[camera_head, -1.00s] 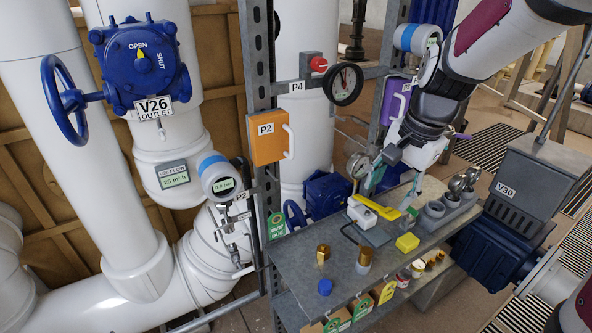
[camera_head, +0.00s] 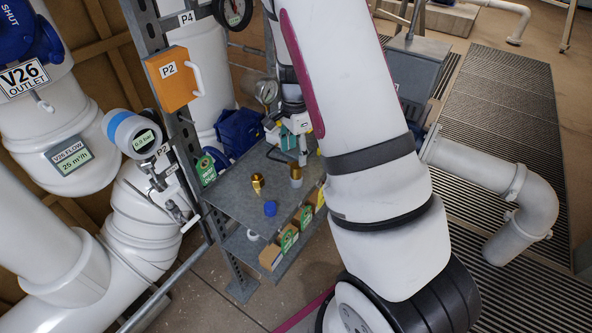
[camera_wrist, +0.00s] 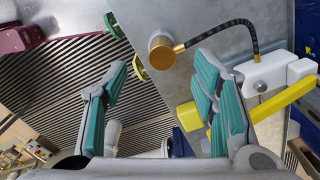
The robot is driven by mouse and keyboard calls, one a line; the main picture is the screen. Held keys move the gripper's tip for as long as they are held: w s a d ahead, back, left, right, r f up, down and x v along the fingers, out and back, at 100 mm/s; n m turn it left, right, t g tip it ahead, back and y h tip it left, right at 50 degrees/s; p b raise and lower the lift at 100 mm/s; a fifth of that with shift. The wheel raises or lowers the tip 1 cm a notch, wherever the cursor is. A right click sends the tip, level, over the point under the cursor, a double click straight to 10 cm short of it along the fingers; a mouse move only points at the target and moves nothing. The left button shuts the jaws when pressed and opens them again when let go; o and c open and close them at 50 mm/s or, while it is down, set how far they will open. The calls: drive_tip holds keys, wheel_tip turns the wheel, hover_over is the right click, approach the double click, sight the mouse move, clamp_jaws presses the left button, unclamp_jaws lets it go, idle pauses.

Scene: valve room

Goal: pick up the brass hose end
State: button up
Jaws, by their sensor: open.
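Two brass fittings stand on the grey shelf top (camera_head: 240,202) in the head view. One is an all-brass piece (camera_head: 257,184); the other is a brass-topped piece with a grey lower part (camera_head: 296,171), nearer my gripper (camera_head: 302,152). In the wrist view a round brass piece (camera_wrist: 162,52) stands near the shelf edge, ahead and between my open fingers (camera_wrist: 160,68). A black braided hose (camera_wrist: 225,29) with a brass tip runs to it; I cannot tell whether they join. My gripper is empty, and no finger visibly touches the brass.
A white block (camera_wrist: 264,72) and a yellow bar (camera_wrist: 285,103) lie beside the right finger in the wrist view. A blue cap (camera_head: 270,208) stands on the shelf. Green-tagged boxes (camera_head: 288,238) sit below. The orange P2 box (camera_head: 174,78) is at left.

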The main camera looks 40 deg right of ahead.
sight(296, 165)
drive_tip(key=shift+w+d+f+p, duration=0.1)
drive_tip(key=shift+f+p, duration=0.15)
drive_tip(key=shift+f, duration=0.95)
drive_tip(key=shift+s+d+f+p, duration=0.1)
drive_tip(key=shift+f+p, duration=0.15)
drive_tip(key=shift+f, duration=0.95)
drive_tip(key=shift+w+d+f+p, duration=0.1)
drive_tip(key=shift+f+p, duration=0.15)
drive_tip(key=shift+f, duration=0.95)
drive_tip(key=c, duration=1.1)
